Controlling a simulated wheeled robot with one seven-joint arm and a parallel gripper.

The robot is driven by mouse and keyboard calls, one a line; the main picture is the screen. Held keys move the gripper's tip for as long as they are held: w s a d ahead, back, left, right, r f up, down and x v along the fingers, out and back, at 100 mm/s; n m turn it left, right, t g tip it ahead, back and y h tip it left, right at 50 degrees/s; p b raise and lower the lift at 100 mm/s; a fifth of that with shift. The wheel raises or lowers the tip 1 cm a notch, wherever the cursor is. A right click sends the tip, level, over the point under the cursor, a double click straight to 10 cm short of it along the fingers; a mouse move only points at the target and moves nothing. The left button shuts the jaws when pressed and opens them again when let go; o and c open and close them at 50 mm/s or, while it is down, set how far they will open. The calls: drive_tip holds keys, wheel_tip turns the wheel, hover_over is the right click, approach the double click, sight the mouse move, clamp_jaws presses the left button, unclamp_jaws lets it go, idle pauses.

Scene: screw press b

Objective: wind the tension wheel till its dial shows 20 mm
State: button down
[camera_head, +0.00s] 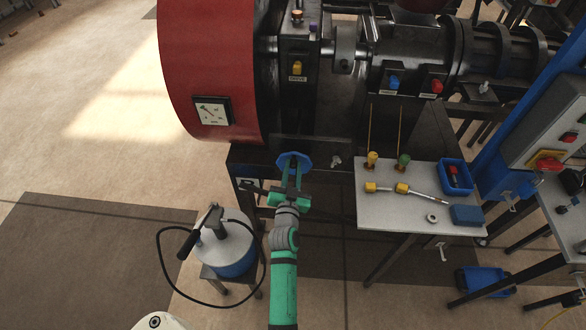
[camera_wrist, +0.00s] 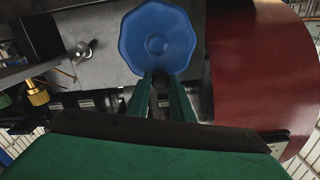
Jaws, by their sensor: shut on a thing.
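The blue, many-sided tension wheel (camera_head: 293,159) is on the front of the press, right of the red guard. It also shows in the wrist view (camera_wrist: 157,40), face on, with a round hub in its middle. My gripper (camera_head: 291,176) reaches up to it from below. In the wrist view its two green fingers (camera_wrist: 165,88) are shut on the near rim of the wheel, and the fingertips are partly hidden by it. A square white dial (camera_head: 211,111) with a dark needle sits on the red guard; its figures are too small to read.
The large red guard (camera_head: 210,60) stands left of the wheel. A grey side table (camera_head: 400,210) with tools and a blue bin (camera_head: 455,175) is to the right. A pump-like unit (camera_head: 226,245) with a looping black hose stands on a stool at the lower left.

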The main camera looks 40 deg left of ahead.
sight(281, 166)
drive_tip(key=shift+a, duration=0.1)
